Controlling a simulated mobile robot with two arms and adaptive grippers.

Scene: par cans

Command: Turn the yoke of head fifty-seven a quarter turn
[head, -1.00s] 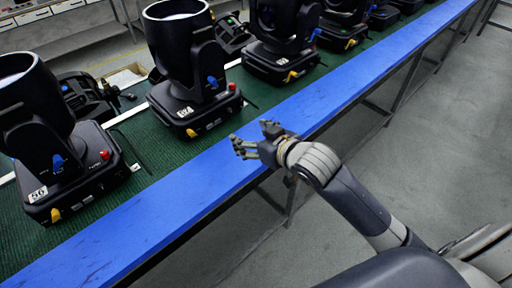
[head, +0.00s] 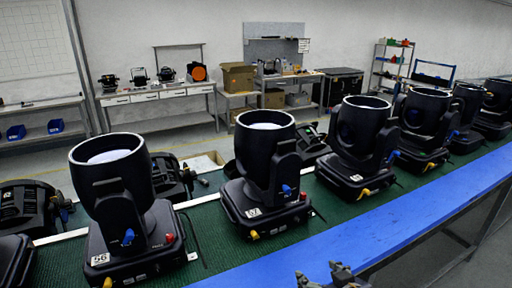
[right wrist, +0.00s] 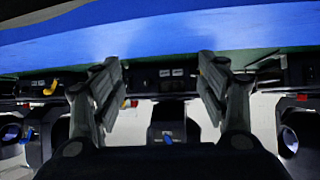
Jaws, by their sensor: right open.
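Head fifty-seven (head: 262,165) is a black moving-head light in the middle of the head view, upright on its base. Its label is small but reads like 57. Its yoke (head: 287,168) has a blue lever, and the base has a red piece at the right and a yellow one at the front. My right gripper (head: 322,277) shows only its tips at the bottom edge, apart from the head. In the right wrist view its fingers (right wrist: 155,92) are spread and empty, with an upside-down light (right wrist: 166,112) between and beyond them; I cannot read its number. My left gripper is out of view.
Head 56 (head: 117,205) stands to the left, and more black lights (head: 357,148) run to the right on the green mat (head: 200,222). A blue strip (head: 410,218) borders the near edge. Workbenches (head: 160,97) and boxes stand at the back.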

